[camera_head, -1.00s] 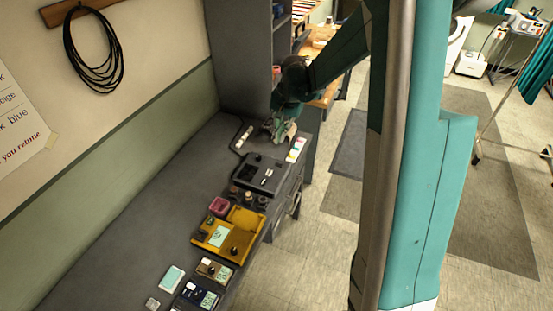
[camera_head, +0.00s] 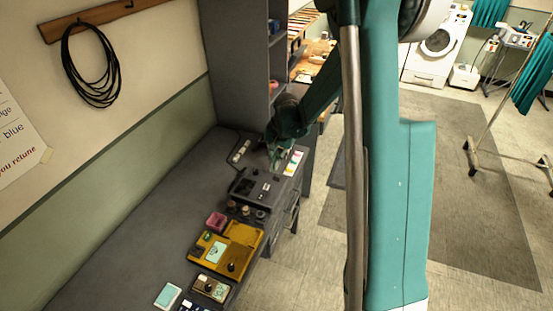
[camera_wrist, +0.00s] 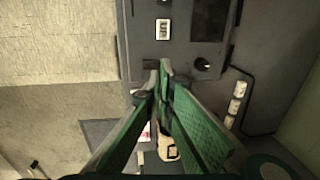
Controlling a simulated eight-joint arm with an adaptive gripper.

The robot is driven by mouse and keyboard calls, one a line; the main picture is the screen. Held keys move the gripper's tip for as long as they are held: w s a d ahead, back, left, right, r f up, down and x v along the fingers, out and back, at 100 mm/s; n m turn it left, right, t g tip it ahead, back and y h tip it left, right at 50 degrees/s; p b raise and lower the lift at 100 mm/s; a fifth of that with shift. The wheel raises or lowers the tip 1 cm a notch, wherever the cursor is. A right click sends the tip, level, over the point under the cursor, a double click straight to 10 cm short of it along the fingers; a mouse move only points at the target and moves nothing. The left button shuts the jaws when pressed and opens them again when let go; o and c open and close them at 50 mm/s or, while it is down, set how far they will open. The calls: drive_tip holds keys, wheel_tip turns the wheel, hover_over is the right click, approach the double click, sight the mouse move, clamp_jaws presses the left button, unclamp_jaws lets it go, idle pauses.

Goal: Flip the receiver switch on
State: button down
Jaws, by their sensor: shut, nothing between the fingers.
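A dark grey box (camera_head: 258,187) with a dark panel and small controls stands near the far end of the bench; I take it for the receiver, though no name is legible. In the wrist view the box (camera_wrist: 185,58) shows a dark window, a black round knob (camera_wrist: 202,64) and a small white plate (camera_wrist: 163,29) with dark marks. Which control is the switch, and its position, I cannot tell. My gripper (camera_wrist: 165,68) is shut and empty, its tips over the near edge of the box in that view. In the head view my gripper (camera_head: 275,158) is just beyond the box; contact is unclear.
A yellow device (camera_head: 238,238), a pink container (camera_head: 216,220) and a brown device (camera_head: 211,287) stand nearer along the bench. A colour-striped card (camera_head: 293,163) lies beside my gripper. A power strip (camera_wrist: 237,98) with a cable lies to the right. A tall grey shelf (camera_head: 237,70) stands behind.

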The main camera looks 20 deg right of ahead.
sight(274, 177)
drive_tip(key=shift+w+a+f, duration=0.15)
drive_tip(key=shift+f, duration=1.25)
drive_tip(key=shift+w+a+f, duration=0.1)
drive_tip(key=shift+f, duration=1.3)
drive_tip(key=shift+w+a+f+g+h+b, duration=0.2)
drive_tip(key=shift+f+g+h+b, duration=0.25)
drive_tip(key=shift+b, duration=0.25)
drive_tip(key=shift+s, duration=0.1)
drive_tip(key=shift+s+d+r, duration=0.15)
drive_tip(key=shift+d, duration=0.1)
drive_tip(key=shift+s+d+r, duration=0.15)
drive_tip(key=shift+s+d, duration=0.2)
drive_tip(key=shift+r, duration=0.1)
